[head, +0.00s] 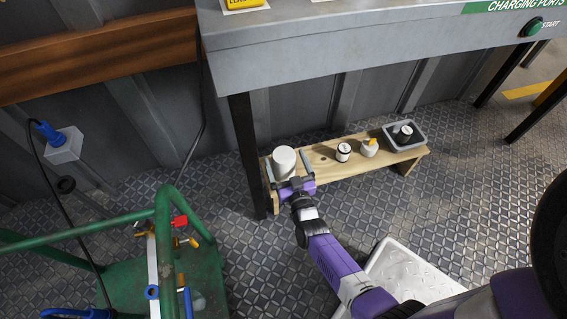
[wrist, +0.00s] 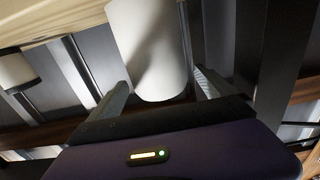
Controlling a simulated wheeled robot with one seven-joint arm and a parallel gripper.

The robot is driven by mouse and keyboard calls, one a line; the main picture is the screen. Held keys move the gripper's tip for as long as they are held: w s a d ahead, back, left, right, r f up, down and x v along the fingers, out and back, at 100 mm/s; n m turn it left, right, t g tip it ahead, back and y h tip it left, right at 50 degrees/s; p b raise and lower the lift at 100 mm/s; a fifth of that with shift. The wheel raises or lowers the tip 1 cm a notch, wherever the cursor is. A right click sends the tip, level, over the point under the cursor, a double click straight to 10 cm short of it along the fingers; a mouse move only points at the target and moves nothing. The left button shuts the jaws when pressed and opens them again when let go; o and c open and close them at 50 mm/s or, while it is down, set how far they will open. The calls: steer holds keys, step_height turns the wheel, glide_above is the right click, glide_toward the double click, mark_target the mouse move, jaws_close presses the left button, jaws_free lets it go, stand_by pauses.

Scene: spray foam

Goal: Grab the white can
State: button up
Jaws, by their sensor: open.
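The white can (head: 284,160) stands upright at the left end of a low wooden bench (head: 325,158). In the wrist view the white can (wrist: 148,50) fills the space ahead of my gripper. My gripper (head: 288,170) is open, with one finger on each side of the can in the head view. In the wrist view the two fingers of my gripper (wrist: 160,85) lie left and right of the can's near end. I cannot tell whether either finger touches it.
On the bench to the right stand a small white jar with a dark lid (head: 343,152), an orange-tipped white bottle (head: 369,147) and a grey bin (head: 415,136) holding a dark item. A dark table leg (head: 246,155) is close on the left. A green cart (head: 165,240) stands front left.

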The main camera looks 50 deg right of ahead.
steer(key=shift+x, duration=0.95)
steer(key=c, duration=1.8)
steer(key=shift+r, duration=0.1)
